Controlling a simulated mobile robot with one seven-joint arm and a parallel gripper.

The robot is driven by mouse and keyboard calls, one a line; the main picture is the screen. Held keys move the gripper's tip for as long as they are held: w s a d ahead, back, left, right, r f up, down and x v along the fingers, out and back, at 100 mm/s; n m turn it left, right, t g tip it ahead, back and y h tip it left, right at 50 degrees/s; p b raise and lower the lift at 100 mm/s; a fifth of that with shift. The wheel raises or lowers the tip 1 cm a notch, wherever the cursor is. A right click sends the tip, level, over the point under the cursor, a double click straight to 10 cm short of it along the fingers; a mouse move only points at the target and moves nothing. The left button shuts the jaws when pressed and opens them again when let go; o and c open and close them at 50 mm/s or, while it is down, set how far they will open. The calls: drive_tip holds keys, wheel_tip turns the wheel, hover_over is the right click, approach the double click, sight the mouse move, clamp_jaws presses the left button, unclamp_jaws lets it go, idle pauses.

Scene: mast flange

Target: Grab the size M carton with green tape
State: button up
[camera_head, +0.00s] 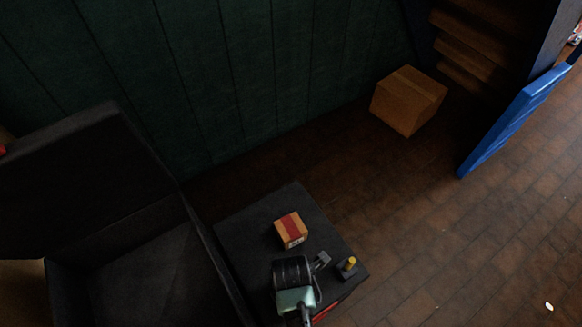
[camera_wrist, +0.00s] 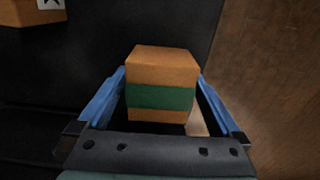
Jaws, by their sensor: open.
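An orange-brown carton with a green tape band (camera_wrist: 160,97) stands in the middle of the wrist view. My gripper (camera_wrist: 160,78) is open, with one blue finger on each side of this carton. I cannot tell whether the fingers touch it. No size letter shows on the faces I see. In the head view my gripper (camera_head: 318,262) points down over a dark flat top (camera_head: 245,225), and I cannot make out the green-taped carton there. A carton with red tape (camera_head: 291,230) sits on that top, just behind my gripper.
Part of another carton with a white label (camera_wrist: 34,14) shows at the wrist view's upper left. A large black open box (camera_head: 160,270) stands at left. A big brown carton (camera_head: 408,100) lies on the floor by the wall, near a blue panel (camera_head: 510,122). The brick floor at right is mostly clear.

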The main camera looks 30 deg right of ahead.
drive_tip(key=shift+r, duration=0.1)
drive_tip(key=c, duration=1.5)
